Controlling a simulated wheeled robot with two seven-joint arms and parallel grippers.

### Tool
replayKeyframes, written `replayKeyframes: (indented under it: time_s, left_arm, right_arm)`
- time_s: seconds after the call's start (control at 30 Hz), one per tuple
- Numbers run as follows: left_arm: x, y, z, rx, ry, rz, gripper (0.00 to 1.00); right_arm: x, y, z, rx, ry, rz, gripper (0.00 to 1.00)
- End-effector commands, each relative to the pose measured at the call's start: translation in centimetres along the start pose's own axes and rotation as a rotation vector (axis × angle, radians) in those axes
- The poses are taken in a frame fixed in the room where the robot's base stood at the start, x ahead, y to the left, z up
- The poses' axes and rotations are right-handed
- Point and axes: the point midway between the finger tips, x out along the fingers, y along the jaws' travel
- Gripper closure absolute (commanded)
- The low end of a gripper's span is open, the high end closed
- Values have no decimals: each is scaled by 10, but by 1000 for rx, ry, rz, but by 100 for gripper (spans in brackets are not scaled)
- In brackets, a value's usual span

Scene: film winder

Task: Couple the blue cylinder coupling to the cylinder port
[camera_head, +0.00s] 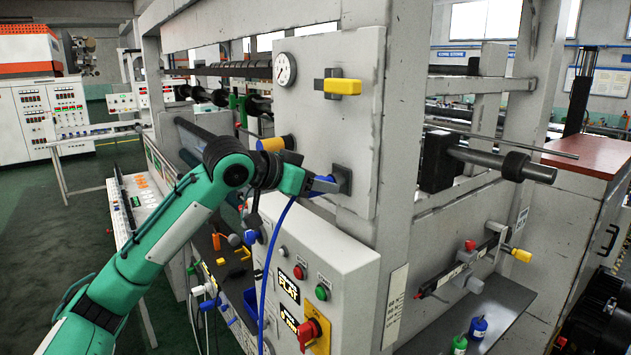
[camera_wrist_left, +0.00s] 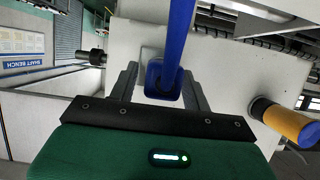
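The blue cylinder coupling (camera_head: 324,184) is at the tip of my left gripper (camera_head: 312,184), with its blue hose (camera_head: 268,270) hanging down from it. In the left wrist view the coupling (camera_wrist_left: 158,82) sits between the two dark fingers of my left gripper (camera_wrist_left: 163,85), which look closed on its sides. The cylinder port (camera_head: 342,180) is a dark square block on the grey upright panel. The coupling's front end is right at the port; whether it is seated in it cannot be told. The port is largely hidden in the wrist view. My right gripper is not in view.
Above the port, the panel carries a round gauge (camera_head: 284,69) and a yellow-handled valve (camera_head: 342,87). A yellow and blue cylinder (camera_head: 275,143) sticks out left of it. A control box (camera_head: 325,270) with buttons and a red switch stands below.

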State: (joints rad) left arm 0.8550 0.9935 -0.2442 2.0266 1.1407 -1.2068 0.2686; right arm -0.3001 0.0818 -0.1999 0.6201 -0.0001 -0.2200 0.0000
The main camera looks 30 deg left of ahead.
Motion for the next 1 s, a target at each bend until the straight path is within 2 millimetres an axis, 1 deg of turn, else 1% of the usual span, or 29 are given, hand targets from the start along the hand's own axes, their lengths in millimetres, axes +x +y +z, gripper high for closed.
replayKeyframes:
  time_s: [0.33, 0.47, 0.57, 0.8, 0.9, 1.0]
  left_arm:
    - [-1, 0, 1, 0, -1, 0, 46]
    - [-13, -1, 3, 2, 0, -3, 46]
    - [-30, -1, 5, 3, 1, -4, 46]
    - [-86, -1, 5, 3, 2, -5, 46]
    - [-106, -1, 4, 2, 2, -3, 46]
    - [-122, -1, 3, 1, 1, -3, 46]
  right_arm:
    - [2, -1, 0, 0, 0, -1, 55]
    - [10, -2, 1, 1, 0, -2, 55]
    - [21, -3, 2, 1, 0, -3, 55]
    - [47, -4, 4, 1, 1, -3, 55]
    - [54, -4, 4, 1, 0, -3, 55]
    - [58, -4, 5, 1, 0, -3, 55]
